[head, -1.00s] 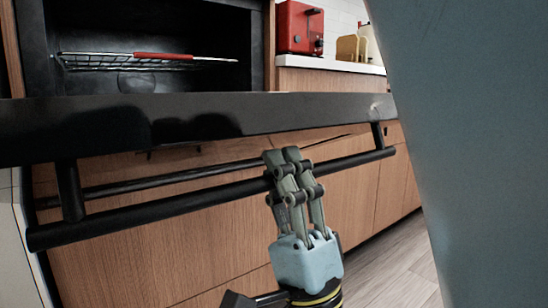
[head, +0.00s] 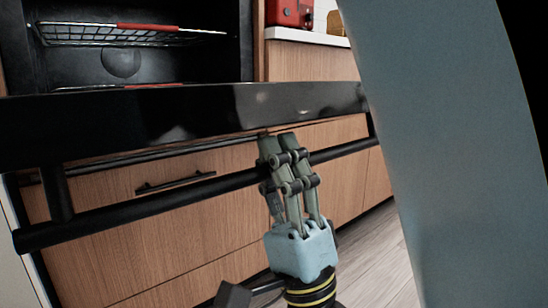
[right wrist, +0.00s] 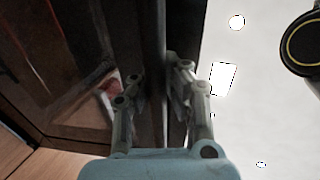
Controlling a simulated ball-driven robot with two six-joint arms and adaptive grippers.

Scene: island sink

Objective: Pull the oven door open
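The oven door (head: 190,115) is tilted down and well open, its black top edge crossing the head view. Its black bar handle (head: 140,208) runs along the door's outer side. My right gripper (head: 278,152) is at the handle, right of its middle. In the right wrist view, the handle (right wrist: 160,40) runs between the two fingers of the right gripper (right wrist: 156,85), which look closed around it. Exact finger contact is hard to see. The oven cavity (head: 170,60) is open to view, with a red-edged wire rack (head: 90,35). My left gripper is not in view.
Wooden drawer fronts (head: 100,270) with a dark pull (head: 175,182) lie behind and below the door. A red toaster (head: 288,12) stands on the white counter (head: 300,38) at the back. Pale wood floor (head: 370,255) is open at the lower right.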

